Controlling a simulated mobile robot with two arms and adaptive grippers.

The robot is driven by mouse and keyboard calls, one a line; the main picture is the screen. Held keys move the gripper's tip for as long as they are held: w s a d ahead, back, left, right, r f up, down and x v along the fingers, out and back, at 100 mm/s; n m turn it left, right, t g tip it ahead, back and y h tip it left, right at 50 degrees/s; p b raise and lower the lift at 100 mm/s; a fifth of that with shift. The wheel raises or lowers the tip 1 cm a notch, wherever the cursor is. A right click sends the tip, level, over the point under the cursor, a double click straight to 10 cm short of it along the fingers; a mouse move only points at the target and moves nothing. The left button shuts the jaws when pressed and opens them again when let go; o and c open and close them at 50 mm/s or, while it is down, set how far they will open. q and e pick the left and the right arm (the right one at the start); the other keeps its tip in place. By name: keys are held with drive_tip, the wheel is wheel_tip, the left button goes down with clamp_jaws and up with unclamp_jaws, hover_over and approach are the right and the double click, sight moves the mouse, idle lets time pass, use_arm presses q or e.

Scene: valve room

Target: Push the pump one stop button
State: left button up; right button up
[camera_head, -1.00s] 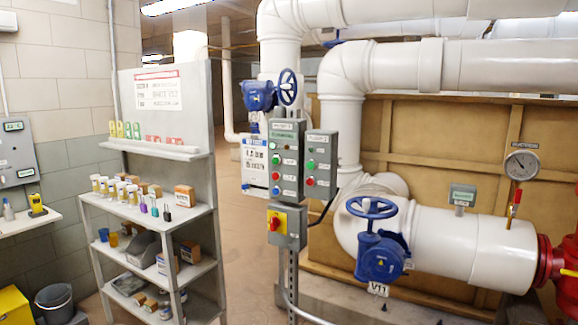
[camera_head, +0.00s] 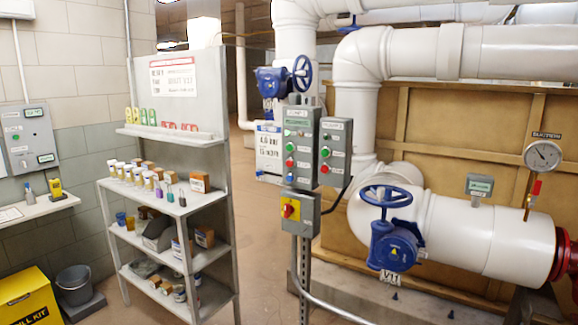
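Two grey control boxes stand side by side on a metal post in the middle of the head view. The left control box (camera_head: 298,127) has a label plate at its top and a column of green, red and other small buttons. The right control box (camera_head: 342,141) has a green button (camera_head: 325,152) above a red button (camera_head: 324,169). The left box also has a red button (camera_head: 290,163). The labels are too small to read surely, so I cannot tell which red button is pump one stop. Neither of my grippers is in view.
Below the boxes hangs a grey switch box (camera_head: 310,222) with a yellow and red switch. A blue handwheel valve (camera_head: 393,245) sits on white pipes at right. A grey shelf unit (camera_head: 172,211) stands at left. Open floor (camera_head: 262,260) lies between shelf and post.

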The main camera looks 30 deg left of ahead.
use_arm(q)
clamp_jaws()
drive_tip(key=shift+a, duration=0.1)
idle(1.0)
